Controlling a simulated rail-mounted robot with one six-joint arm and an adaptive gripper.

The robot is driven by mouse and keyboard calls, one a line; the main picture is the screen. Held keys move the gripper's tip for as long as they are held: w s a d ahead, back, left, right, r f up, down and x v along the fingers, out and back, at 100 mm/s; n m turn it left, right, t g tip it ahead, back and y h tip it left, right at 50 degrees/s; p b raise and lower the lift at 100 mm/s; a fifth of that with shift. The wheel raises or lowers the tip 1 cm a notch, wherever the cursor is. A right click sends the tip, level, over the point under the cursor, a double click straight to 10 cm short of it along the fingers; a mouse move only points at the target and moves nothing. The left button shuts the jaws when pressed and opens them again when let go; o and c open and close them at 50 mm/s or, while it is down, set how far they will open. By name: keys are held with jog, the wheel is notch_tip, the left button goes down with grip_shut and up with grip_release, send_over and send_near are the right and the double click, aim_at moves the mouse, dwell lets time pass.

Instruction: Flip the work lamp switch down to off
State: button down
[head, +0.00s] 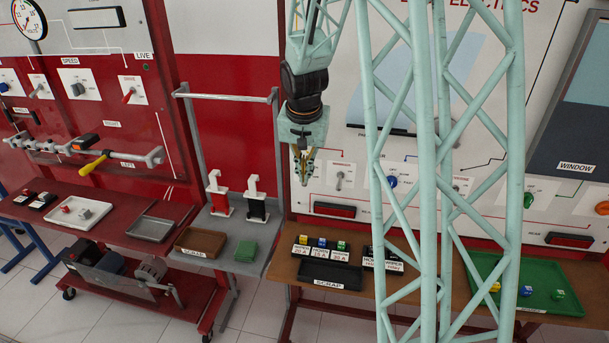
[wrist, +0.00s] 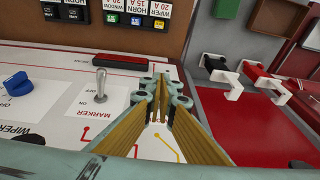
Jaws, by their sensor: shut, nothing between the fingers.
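My gripper (head: 303,178) is shut and empty, pointing down in front of the white panel in the head view. Its yellow fingers (wrist: 158,118) meet in the middle of the wrist view. A metal toggle switch (head: 339,181) is just right of the fingertips, apart from them. In the wrist view this toggle (wrist: 100,86) is left of the fingers, and its plate reads MARKER with ON and OFF. No label reading work lamp is legible. Another switch plate (head: 462,186) farther right is partly hidden by my pale green lattice column, and its label is too small to read.
A blue WIPER knob (head: 392,181) sits right of the marker toggle. A dark red bar light (head: 334,210) is below. A bench (head: 285,268) with fuse blocks and a black scrap tray (head: 330,274) stands underneath. A green tray (head: 560,299) is at the right.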

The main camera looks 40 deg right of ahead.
jog(key=shift+r, duration=0.45)
jog(key=shift+s+a+r, duration=0.1)
dwell(0.4)
jog(key=s+a+r, duration=0.5)
jog(key=shift+s+a+r, duration=0.2)
jog(key=shift+s+a, duration=0.1)
jog(key=shift+a, duration=0.05)
dwell(0.4)
dwell(0.5)
jog(key=s+a+r+n, duration=0.5)
jog(key=s+a+r, duration=0.8)
jog(key=s+a, duration=0.1)
jog(key=s+a+r+n+y, duration=0.1)
jog(key=s+a+n, duration=0.1)
jog(key=s, duration=0.6)
jog(key=s+a+r+n+t+y, duration=0.1)
jog(key=s+a+r+n, duration=0.1)
jog(key=s+a, duration=0.3)
jog(key=shift+s+a+n, duration=0.3)
jog(key=shift+s+n, duration=0.1)
jog(key=shift+s, duration=1.1)
